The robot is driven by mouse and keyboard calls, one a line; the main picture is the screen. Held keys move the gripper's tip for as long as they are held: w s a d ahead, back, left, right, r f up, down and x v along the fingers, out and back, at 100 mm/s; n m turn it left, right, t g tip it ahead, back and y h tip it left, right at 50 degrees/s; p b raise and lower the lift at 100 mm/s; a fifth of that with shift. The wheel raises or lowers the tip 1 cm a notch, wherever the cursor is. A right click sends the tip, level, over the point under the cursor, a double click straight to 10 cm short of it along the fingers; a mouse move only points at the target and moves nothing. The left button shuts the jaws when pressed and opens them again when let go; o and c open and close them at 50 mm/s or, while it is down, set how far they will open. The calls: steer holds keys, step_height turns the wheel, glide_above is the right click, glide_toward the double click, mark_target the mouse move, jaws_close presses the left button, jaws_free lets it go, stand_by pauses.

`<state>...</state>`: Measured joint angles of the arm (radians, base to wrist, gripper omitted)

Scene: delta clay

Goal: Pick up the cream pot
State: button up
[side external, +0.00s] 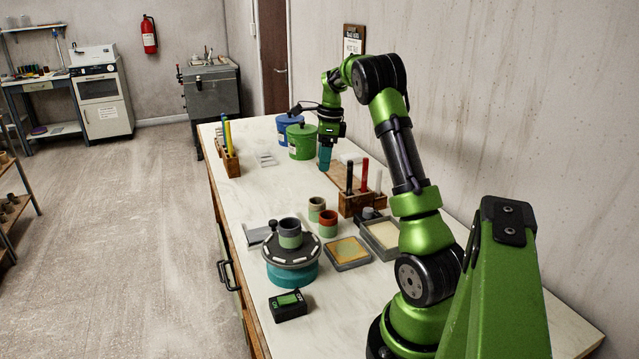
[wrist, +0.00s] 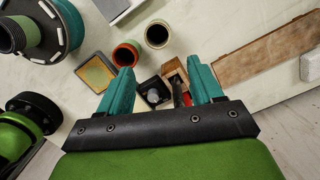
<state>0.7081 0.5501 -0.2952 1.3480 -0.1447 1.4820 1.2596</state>
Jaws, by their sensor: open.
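The cream pot (side external: 316,209) is a small open cup standing upright on the table, just behind an orange-rimmed pot (side external: 328,224). In the wrist view the cream pot (wrist: 158,35) shows from above with a dark inside, at the top middle, and the orange-rimmed pot (wrist: 126,54) is to its lower left. My gripper (side external: 325,160) has teal fingers and hangs above the back part of the table, well away from the cream pot. In the wrist view my gripper (wrist: 164,72) is open with nothing between its fingers.
A grey-and-green pot (side external: 290,234) stands on a turntable (side external: 292,252) at front left. A wooden tool block (side external: 358,205) with upright tools is right of the cream pot. A square tray (side external: 347,253) lies in front. Green (side external: 301,141) and blue (side external: 285,128) tubs stand behind. The left-middle table is clear.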

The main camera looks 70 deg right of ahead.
mark_target(316, 208)
steer(key=f, duration=0.5)
steer(key=w+f, duration=0.1)
steer(key=f, duration=0.5)
steer(key=w+a+f, duration=0.1)
steer(key=f, duration=0.4)
steer(key=shift+a+f, duration=0.1)
steer(key=shift+f, duration=0.25)
steer(key=c, duration=0.8)
steer(key=shift+r, duration=0.1)
step_height(316, 208, up, 10)
